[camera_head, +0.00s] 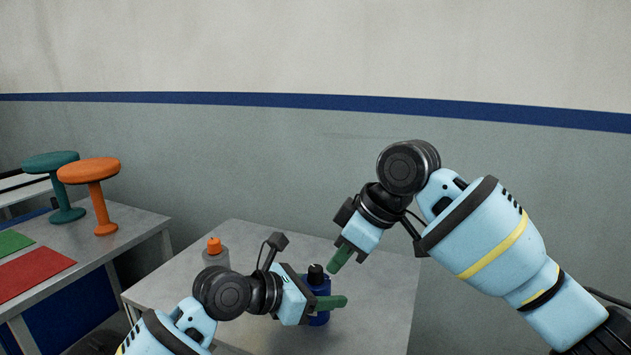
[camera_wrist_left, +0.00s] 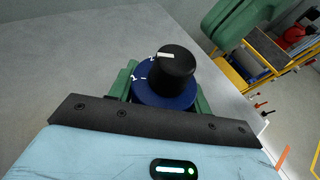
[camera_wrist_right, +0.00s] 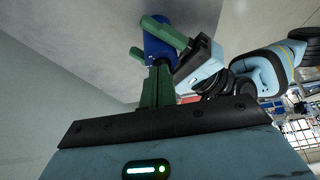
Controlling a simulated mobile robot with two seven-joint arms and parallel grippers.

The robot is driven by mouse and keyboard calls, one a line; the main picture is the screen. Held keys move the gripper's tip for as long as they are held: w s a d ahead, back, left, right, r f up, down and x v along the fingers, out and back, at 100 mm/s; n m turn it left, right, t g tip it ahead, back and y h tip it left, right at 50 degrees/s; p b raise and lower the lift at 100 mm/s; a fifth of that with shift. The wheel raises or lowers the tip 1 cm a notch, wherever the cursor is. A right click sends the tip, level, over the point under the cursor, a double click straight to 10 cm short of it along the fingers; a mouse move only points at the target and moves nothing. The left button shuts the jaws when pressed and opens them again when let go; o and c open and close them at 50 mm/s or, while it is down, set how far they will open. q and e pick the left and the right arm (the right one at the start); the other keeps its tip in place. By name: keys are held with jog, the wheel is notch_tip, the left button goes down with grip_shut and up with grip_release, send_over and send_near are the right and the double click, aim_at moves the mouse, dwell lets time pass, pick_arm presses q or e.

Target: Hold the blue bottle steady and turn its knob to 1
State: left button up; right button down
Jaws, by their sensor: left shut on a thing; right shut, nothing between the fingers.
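The blue bottle (camera_head: 318,284) stands upright on the grey table, with a black knob (camera_head: 316,270) on top. My left gripper (camera_head: 328,302) is shut on the bottle, its green fingers on either side of it. In the left wrist view the knob (camera_wrist_left: 177,68) has a white pointer line, with small white numerals on the blue top (camera_wrist_left: 160,97) at its left. The pointer lies close to the upper numeral; I cannot read it surely. My right gripper (camera_head: 337,264) is shut and empty, above and right of the knob, apart from it. The bottle (camera_wrist_right: 157,42) is partly hidden in the right wrist view.
A grey bottle with an orange cap (camera_head: 214,246) stands on the same table (camera_head: 378,308), left of my left gripper. On another table at left are a teal stool (camera_head: 52,164), an orange stool (camera_head: 90,171) and a red mat (camera_head: 35,274). The table's right part is clear.

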notch_tip(320, 180, up, 5)
jog(key=shift+f, duration=0.15)
dwell(0.4)
pick_arm(q)
jog(key=o, duration=1.4)
jog(key=v, duration=1.2)
jog(key=shift+a, duration=0.15)
